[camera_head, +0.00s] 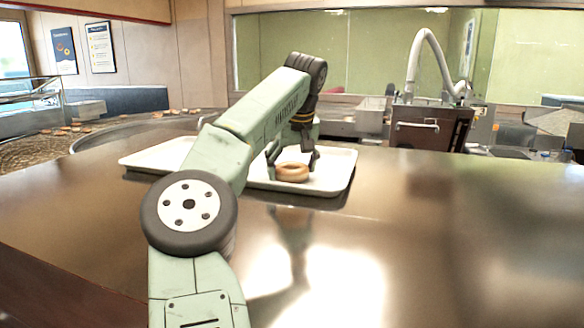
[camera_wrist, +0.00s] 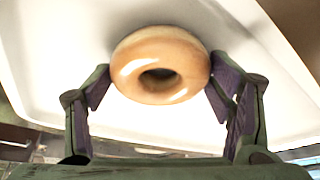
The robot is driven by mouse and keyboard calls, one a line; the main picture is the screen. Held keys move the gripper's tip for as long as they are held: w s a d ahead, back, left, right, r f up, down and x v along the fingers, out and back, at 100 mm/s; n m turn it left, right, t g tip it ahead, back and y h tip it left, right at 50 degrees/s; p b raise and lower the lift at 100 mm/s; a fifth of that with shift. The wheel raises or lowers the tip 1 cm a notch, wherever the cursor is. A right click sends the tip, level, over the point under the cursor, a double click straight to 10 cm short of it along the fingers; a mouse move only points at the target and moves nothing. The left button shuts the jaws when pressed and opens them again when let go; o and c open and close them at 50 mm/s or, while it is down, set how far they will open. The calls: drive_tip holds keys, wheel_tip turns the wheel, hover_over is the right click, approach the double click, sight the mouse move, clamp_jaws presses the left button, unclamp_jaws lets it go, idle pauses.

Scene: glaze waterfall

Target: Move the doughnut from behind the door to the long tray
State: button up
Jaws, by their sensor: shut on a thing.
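The doughnut (camera_head: 292,172) is a light brown glazed ring at the right part of the long tray. It also shows in the wrist view (camera_wrist: 140,84). The long white tray (camera_head: 335,172) lies on the metal counter, partly hidden behind my arm. My gripper (camera_head: 291,160) points down at the tray with its fingers on either side of the doughnut, shut on it. In the wrist view (camera_wrist: 160,92) the right finger touches the doughnut and the left finger is close beside it. The doughnut is at or just above the tray; I cannot tell whether it touches.
The shiny counter (camera_head: 450,220) is clear to the right and in front of the tray. A brown cabinet with a door handle (camera_head: 417,126) and a curved pale pipe (camera_head: 428,50) stand at the back right. Several doughnuts lie on a conveyor (camera_head: 75,130) at the far left.

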drive_tip(key=o, duration=1.2)
drive_tip(key=shift+f, duration=0.15)
drive_tip(key=shift+o, duration=0.2)
drive_tip(key=p+v, duration=0.1)
drive_tip(key=v, duration=1.1)
drive_tip(key=shift+p, duration=0.4)
drive_tip(key=shift+a, duration=0.1)
